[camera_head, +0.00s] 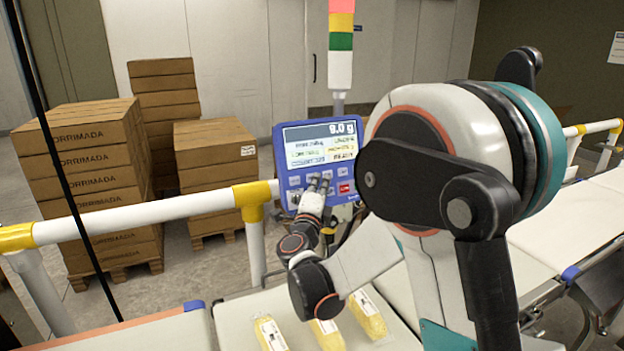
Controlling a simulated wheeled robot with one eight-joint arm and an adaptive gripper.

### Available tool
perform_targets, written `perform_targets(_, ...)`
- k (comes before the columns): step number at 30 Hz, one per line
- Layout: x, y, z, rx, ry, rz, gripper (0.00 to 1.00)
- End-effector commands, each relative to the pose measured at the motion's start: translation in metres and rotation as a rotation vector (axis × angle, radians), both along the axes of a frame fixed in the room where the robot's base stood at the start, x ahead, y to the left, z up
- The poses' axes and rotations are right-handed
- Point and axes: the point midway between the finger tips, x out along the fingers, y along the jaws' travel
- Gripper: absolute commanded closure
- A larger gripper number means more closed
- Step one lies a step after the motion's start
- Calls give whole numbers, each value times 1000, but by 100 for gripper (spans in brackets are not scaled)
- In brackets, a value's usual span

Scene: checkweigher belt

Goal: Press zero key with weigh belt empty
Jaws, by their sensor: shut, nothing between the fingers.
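The blue control panel (279,150) stands upright behind the belt line, with a lit screen (322,142) above rows of small keys. A red key (344,188) shows at the lower right of the keys. Yellow packs (368,316) with white labels lie on the pale belt section (235,318) below my arm; I cannot tell if this is the weigh belt.
A white guard rail with yellow joints (150,216) runs along the belt's far side. Stacks of cartons (92,170) stand on pallets behind it. A signal tower (341,45) rises above the panel. More white belt (565,235) extends to the right.

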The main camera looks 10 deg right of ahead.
Motion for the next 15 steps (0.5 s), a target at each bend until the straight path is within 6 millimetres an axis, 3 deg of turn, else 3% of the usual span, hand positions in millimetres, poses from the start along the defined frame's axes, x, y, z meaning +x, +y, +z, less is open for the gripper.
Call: perform_targets(15,7,1,-2,0,0,0,100)
